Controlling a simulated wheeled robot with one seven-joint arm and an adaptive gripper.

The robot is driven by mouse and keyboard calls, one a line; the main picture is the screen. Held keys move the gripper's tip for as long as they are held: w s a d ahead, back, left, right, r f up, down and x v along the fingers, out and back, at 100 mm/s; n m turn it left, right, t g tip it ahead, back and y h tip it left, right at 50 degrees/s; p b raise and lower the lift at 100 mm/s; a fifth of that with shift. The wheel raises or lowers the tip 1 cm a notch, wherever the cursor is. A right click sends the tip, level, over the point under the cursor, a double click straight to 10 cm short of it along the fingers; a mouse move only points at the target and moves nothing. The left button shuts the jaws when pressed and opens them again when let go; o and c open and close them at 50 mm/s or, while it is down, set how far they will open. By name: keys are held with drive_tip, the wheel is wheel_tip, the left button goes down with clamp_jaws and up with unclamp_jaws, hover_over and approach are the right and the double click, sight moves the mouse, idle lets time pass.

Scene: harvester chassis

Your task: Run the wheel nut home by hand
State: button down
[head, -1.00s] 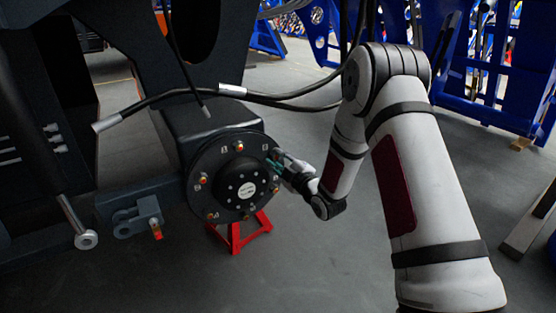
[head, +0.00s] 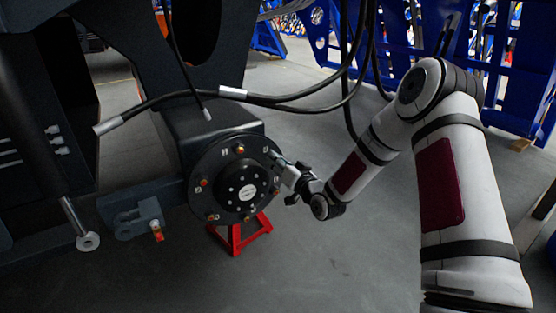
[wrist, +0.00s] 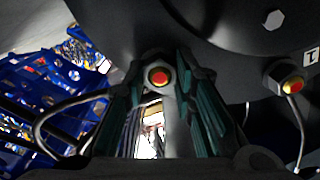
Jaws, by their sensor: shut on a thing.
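The round dark wheel hub (head: 207,163) faces me, with several studs with orange-red tips around its rim. My gripper (head: 273,156) reaches the hub's upper right edge from the right. In the wrist view, its teal-padded fingers close from both sides on a grey wheel nut (wrist: 150,80) with a red-orange stud tip in its middle. The nut sits on its stud at the hub face. How far it is from the face is hidden. Another nutted stud (wrist: 291,85) shows at the right of the wrist view.
A red stand (head: 238,236) is under the hub. Black hoses (head: 290,103) hang above the hub and behind my arm. A dark bracket (head: 130,221) and a cylinder rod (head: 75,218) are on the left. Blue racks (head: 415,55) stand behind. The floor at right is clear.

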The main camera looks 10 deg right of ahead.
drive_tip(key=shift+m, duration=1)
drive_tip(key=c, duration=1.2)
unclamp_jaws()
drive_tip(key=shift+c, duration=0.2)
drive_tip(key=shift+c, duration=1.1)
drive_tip(key=shift+s, duration=0.1)
drive_tip(key=shift+v, duration=1)
